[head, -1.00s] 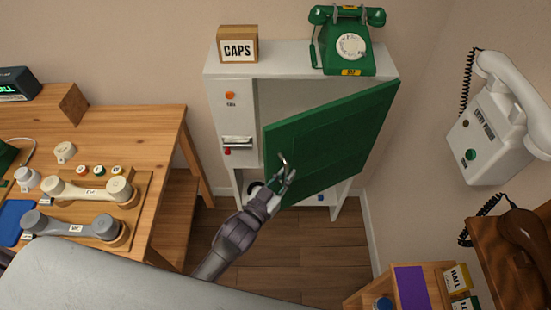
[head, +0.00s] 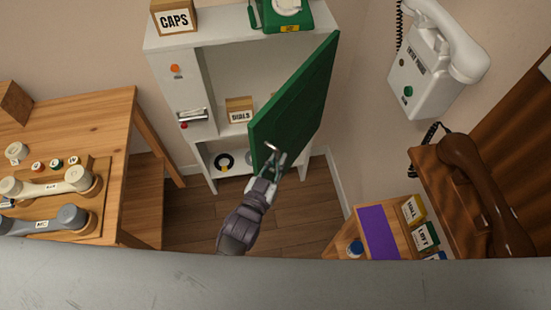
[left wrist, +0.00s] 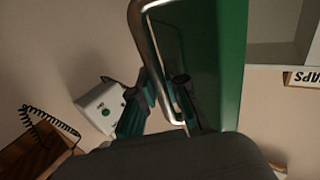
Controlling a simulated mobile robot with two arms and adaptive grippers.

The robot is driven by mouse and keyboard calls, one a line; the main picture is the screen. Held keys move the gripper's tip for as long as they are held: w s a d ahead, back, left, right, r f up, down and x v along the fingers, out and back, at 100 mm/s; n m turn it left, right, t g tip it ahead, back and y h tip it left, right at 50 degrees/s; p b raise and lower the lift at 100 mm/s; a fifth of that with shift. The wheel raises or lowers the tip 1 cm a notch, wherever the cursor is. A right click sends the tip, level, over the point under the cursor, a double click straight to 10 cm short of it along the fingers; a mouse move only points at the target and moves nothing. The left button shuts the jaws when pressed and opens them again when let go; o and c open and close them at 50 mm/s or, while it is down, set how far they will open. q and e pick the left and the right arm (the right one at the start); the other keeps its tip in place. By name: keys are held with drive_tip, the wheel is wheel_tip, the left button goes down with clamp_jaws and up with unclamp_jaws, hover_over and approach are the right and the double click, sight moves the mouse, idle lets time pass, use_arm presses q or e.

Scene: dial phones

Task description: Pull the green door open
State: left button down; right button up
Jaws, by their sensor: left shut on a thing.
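The green door (head: 297,100) of the white cabinet (head: 222,33) stands partly open in the head view, swung out from its right side. Shelves show behind it. My left gripper (head: 268,165) is at the door's lower left part, shut on the metal handle (head: 271,147). In the left wrist view the curved metal handle (left wrist: 143,22) passes between the fingers of my left gripper (left wrist: 162,103). The green door (left wrist: 233,60) shows beside it. My right gripper is not in view.
Inside the cabinet is a DIALS box (head: 239,110). A wooden table (head: 95,120) with handsets stands left. A white wall phone (head: 430,65) and a brown phone (head: 480,190) are on the right. Below them is a small wooden stand (head: 345,228). Floor (head: 200,215) shows between.

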use_arm(q)
drive_tip(key=c, duration=1.5)
unclamp_jaws()
drive_tip(key=shift+o, duration=0.2)
drive_tip(key=v, duration=1.2)
drive_tip(key=shift+d, duration=0.1)
